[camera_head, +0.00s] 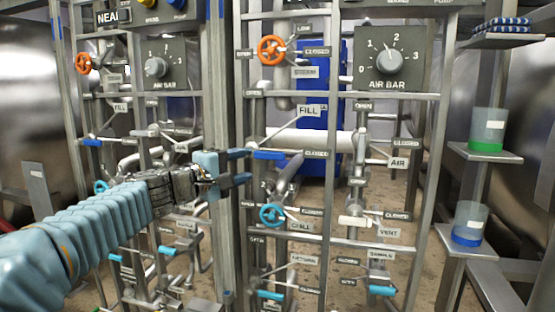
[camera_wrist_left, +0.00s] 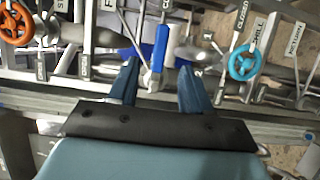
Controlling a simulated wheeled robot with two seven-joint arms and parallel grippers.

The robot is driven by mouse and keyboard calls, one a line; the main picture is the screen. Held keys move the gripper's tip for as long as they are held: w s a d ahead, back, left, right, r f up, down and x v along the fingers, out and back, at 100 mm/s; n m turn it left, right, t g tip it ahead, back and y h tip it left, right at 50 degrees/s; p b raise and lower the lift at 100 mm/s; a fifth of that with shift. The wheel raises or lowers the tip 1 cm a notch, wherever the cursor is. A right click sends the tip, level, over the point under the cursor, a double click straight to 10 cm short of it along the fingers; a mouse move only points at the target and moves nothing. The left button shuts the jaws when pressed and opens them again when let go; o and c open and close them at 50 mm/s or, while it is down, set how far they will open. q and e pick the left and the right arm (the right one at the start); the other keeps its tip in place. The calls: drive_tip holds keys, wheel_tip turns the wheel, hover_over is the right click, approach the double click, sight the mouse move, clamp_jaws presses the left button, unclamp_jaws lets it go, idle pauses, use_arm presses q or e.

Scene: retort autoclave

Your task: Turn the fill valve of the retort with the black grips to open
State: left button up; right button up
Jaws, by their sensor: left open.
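The fill valve's blue lever (camera_head: 268,154) is on the right-hand pipe panel, below a FILL label (camera_head: 308,110). It lies about level, pointing toward a CLOSED label (camera_head: 316,154). My left gripper (camera_head: 247,167) is open just left of the lever, its dark blue fingers pointing right. In the left wrist view the lever (camera_wrist_left: 161,42) stands ahead of my open fingers (camera_wrist_left: 158,75), roughly in line with the gap between them. I cannot tell whether a finger touches it. I cannot make out black grips on either retort. My right gripper is out of view.
An orange wheel (camera_head: 271,50) is above and a blue chill wheel (camera_head: 271,215) below. A steel post (camera_head: 224,100) stands behind my left wrist. The left panel has its own FILL label (camera_head: 121,107) and blue lever (camera_head: 92,142). Pipes and labels crowd the lever.

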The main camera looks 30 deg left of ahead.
sight(271, 157)
use_arm(q)
drive_tip(key=w, duration=0.3)
drive_tip(key=w+d+p, duration=0.1)
drive_tip(key=w, duration=0.3)
drive_tip(key=w+p, duration=0.1)
drive_tip(key=w, duration=0.3)
drive_tip(key=shift+w+d, duration=0.2)
drive_tip(key=shift+d, duration=0.15)
drive_tip(key=shift+f, duration=0.1)
clamp_jaws()
